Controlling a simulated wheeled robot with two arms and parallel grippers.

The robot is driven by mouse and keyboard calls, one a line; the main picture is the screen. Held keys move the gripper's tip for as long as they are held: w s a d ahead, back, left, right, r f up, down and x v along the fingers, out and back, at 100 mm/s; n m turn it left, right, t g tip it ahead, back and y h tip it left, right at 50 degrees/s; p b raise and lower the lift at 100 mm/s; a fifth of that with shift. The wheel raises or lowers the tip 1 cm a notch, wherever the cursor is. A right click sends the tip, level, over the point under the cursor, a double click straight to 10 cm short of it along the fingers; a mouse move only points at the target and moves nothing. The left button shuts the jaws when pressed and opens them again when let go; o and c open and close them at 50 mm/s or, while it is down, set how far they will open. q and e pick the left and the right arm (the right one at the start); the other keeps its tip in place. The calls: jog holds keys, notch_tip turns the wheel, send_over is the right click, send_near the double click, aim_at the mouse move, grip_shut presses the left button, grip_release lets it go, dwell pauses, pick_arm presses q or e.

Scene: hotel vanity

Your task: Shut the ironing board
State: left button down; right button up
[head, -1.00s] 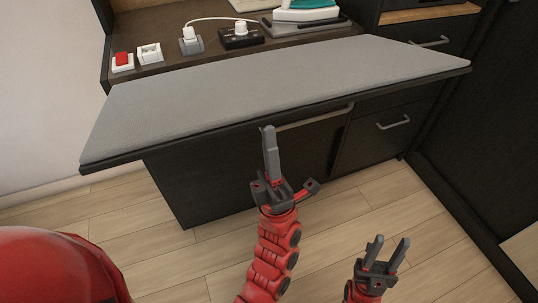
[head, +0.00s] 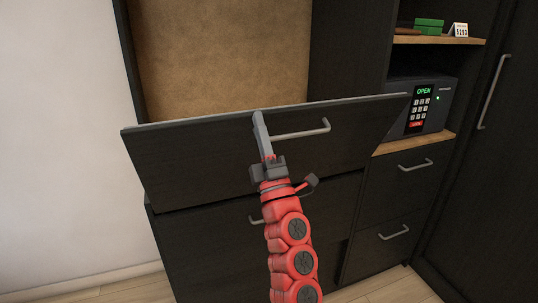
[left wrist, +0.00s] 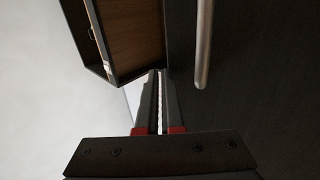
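The ironing board (head: 210,155) is a dark panel with a thin grey edge. It is tilted up steeply in front of the cabinet, its dark underside facing me. Its bar handle (head: 302,131) is on this underside and also shows in the left wrist view (left wrist: 203,45). My left gripper (head: 260,132) is against or very near the underside, just left of the handle. Its fingers (left wrist: 160,105) are together with only a thin slit between them, and the handle lies outside them. Contact is not clear. My right gripper is out of view.
A brown-backed recess (head: 220,55) is open behind the board. A safe (head: 420,105) reading OPEN sits on a shelf at right, with a green box (head: 429,26) above. Drawers (head: 400,205) are below. A tall dark door (head: 480,160) stands at far right.

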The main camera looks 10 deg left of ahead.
pick_arm(q)
jog(key=p+x, duration=0.1)
jog(key=x, duration=0.1)
jog(key=p+x, duration=0.1)
jog(key=x, duration=0.2)
jog(key=w+f+p+x, duration=0.1)
jog(key=p+x, duration=0.1)
jog(key=shift+w+a, duration=0.15)
jog(key=shift+a, duration=0.3)
jog(key=w+a+g+h+p, duration=0.1)
jog(key=w+a+g+p, duration=0.1)
jog(key=w+a+p, duration=0.2)
jog(key=shift+w+a+r+h+p, duration=0.3)
jog(key=shift+w+p, duration=1.2)
jog(key=shift+p, duration=1.9)
jog(key=shift+f, duration=0.15)
